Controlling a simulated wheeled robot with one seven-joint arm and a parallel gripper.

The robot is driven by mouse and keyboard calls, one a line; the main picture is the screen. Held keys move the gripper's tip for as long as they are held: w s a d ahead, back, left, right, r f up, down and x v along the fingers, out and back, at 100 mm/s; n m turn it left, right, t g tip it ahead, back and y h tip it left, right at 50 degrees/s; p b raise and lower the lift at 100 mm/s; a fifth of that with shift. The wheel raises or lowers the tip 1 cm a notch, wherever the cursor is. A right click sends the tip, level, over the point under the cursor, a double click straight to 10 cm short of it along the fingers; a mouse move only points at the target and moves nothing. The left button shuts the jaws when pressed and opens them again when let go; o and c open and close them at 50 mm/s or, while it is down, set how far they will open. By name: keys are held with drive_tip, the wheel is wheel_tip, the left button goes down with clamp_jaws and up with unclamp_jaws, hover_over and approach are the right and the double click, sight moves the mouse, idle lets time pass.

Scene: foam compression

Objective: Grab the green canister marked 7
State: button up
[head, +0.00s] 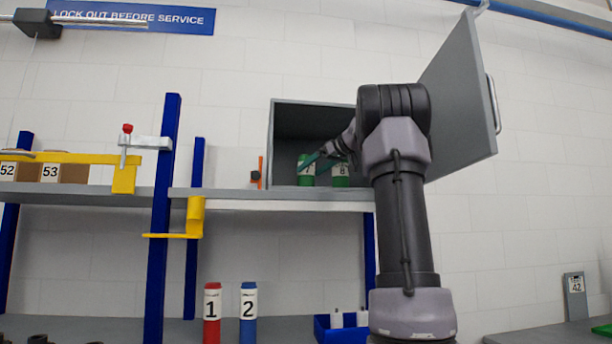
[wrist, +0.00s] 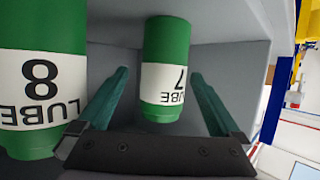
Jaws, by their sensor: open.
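The green canister marked 7 (head: 306,170) stands inside the open grey cabinet, with a white label reading LUBE. In the wrist view, canister 7 (wrist: 166,50) appears upside down, between my two teal fingers. My gripper (wrist: 159,75) is open, one finger on each side of it in the picture, with gaps and no visible contact. In the head view one finger of my gripper (head: 316,161) crosses in front of the label; how deep the fingers reach around it is unclear. The green canister marked 8 (head: 340,174) stands just to the right, partly behind my gripper.
Canister 8 (wrist: 35,90) is close beside one finger in the wrist view. The cabinet (head: 271,145) has side walls and a roof; its door (head: 462,100) stands open on the right, near my arm. Red canister 1 (head: 212,318) and blue canister 2 (head: 248,318) stand on the lower bench.

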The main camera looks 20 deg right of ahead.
sight(301, 176)
drive_tip(key=shift+x, duration=2.75)
drive_tip(key=shift+a+r, duration=0.1)
drive_tip(key=shift+a, duration=0.1)
clamp_jaws()
